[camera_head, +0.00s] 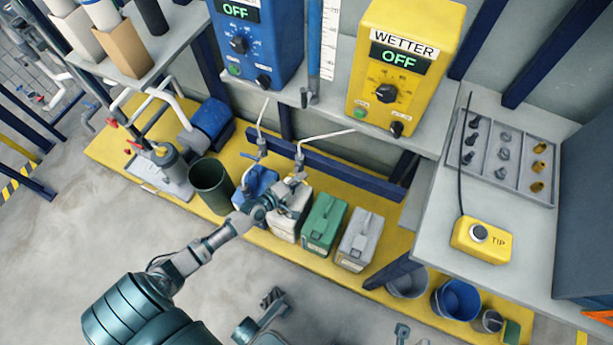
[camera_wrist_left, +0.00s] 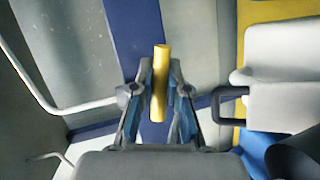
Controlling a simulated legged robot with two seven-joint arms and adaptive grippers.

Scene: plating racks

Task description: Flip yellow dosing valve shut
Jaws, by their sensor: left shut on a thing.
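The yellow dosing valve shows as a yellow bar-shaped handle (camera_wrist_left: 160,70) in the left wrist view, upright in the picture. My left gripper (camera_head: 297,178) is at the end of the white pipe under the yellow wetter box. In the left wrist view its fingers (camera_wrist_left: 160,95) are closed on both sides of the yellow handle. In the head view the gripper mostly hides the handle, so its angle to the pipe is hard to tell. Small grey parts at the bottom edge may be my right gripper; too little shows.
The yellow wetter box (camera_head: 400,60) reads OFF, as does the blue box (camera_head: 255,40). Below stand white, green (camera_head: 323,222) and grey (camera_head: 358,240) canisters, a dark bin (camera_head: 211,188) and buckets (camera_head: 457,299). A blue valve (camera_head: 259,151) is just left of my gripper.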

